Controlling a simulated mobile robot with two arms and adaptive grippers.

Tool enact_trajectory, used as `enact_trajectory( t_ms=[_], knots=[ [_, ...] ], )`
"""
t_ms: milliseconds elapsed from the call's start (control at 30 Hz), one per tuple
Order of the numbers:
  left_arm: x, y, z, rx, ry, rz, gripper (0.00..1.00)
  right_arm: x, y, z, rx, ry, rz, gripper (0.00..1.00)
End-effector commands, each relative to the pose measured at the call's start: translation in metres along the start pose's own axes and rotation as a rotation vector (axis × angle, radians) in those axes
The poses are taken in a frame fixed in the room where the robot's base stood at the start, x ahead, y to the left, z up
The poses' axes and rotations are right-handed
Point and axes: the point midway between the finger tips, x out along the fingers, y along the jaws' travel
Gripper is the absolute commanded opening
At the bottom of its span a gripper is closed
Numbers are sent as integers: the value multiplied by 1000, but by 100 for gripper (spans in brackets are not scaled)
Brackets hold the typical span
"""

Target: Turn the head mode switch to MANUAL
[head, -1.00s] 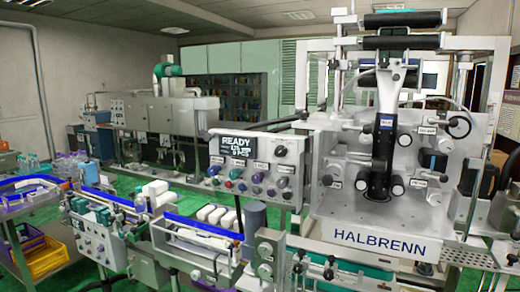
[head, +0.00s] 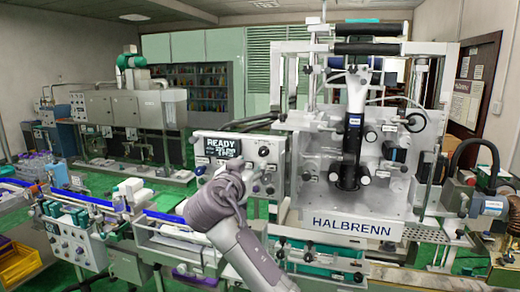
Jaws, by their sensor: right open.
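The control panel (head: 287,150) hangs left of the HALBRENN machine. Its display (head: 222,145) shows READY and further lines. A dark knob (head: 263,152) sits at its upper right, and a knob (head: 200,170) sits at its left edge. The labels are too small to read, so I cannot tell which knob is the head mode switch. My right gripper (head: 237,168) is open in front of the panel's lower middle. My own wrist and forearm hide much of the gripper and several lower controls. Contact with any knob cannot be seen. My left gripper is not in view.
The HALBRENN machine (head: 318,200) stands right of the panel, with a black vertical part and several knobs on its face. A conveyor with blue rails (head: 90,201) runs along the lower left. A yellow bin (head: 18,263) is at the left edge. Green floor shows between machines.

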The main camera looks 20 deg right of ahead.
Motion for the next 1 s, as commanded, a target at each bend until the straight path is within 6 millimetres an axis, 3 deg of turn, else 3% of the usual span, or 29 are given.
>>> enact_trajectory(
  t_ms=[100, 400, 600, 867, 1000],
  knots=[
    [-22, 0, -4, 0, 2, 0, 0, 28, 0, -7, -6, 0, 4, 51],
    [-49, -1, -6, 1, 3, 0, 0, 81, 0, -4, -3, -1, 1, 51],
    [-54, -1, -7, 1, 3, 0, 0, 95, 0, 0, -2, -2, -1, 51],
    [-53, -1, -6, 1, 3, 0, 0, 96, 0, 1, 0, -1, -1, 51],
    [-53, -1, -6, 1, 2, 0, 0, 96, 0, 1, -1, -1, -1, 33]
  ],
)
